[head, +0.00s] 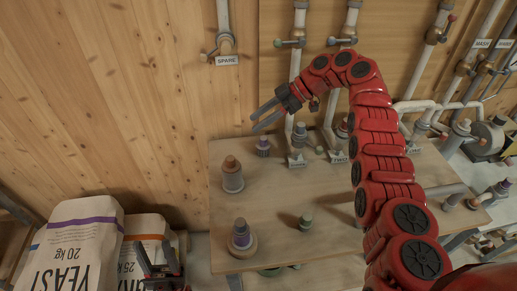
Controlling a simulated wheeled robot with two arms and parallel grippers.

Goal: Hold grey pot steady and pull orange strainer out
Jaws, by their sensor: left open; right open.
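A grey pot (233,184) stands upright near the left edge of the table. The orange strainer (231,163), brownish orange, sits in its top. My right gripper (254,123) is open and empty, above and to the right of the pot, near a purple-topped piece at the table's back; it touches neither pot nor strainer. My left gripper (159,252) is open and low at the bottom left, in front of the feed bags and well away from the pot. Much of my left arm is out of view.
Several labelled fittings and pipes line the back. A yeast bag (75,240) stands left of the table (275,190). My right arm crosses the table's right side.

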